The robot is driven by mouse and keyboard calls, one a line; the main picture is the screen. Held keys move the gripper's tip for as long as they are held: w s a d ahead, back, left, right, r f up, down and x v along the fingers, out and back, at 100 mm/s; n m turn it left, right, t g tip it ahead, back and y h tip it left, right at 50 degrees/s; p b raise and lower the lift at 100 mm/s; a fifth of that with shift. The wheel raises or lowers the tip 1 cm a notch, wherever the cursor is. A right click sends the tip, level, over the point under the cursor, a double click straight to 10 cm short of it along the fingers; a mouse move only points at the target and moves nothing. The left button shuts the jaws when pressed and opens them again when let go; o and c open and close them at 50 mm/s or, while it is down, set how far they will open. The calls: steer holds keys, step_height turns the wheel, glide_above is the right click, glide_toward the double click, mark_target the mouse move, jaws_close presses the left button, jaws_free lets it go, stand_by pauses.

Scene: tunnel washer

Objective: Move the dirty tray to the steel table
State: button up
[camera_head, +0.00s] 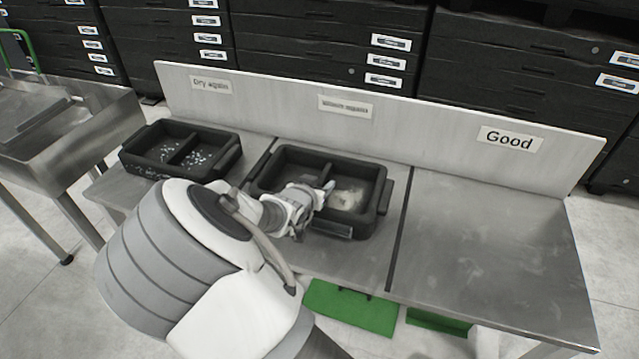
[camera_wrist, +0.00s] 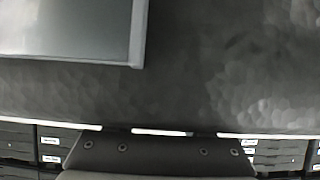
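A black two-compartment tray (camera_head: 378,215) stands on the middle section of a steel table (camera_head: 480,250) in the head view, below a sign too small to read. A pale beige, dirty-looking patch (camera_head: 348,197) lies in its right compartment. My gripper (camera_head: 326,190) is at this tray, over its middle near the divider; my arm hides much of the left compartment. Whether the fingers touch or hold the tray cannot be seen.
A second black tray (camera_head: 160,168) with white specks stands at left below the "Dry again" sign (camera_head: 211,85). The right section, below "Good" (camera_head: 510,139), is bare. A steel sink-like unit (camera_head: 75,135) stands far left. Green bins (camera_head: 350,305) are below the table; stacked black crates (camera_head: 300,40) stand behind.

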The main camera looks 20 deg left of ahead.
steer(key=shift+r, duration=0.3)
steer(key=p+v, duration=0.3)
steer(key=v, duration=0.9)
steer(key=shift+p, duration=0.35)
steer(key=shift+d+f, duration=0.1)
steer(key=shift+f, duration=0.05)
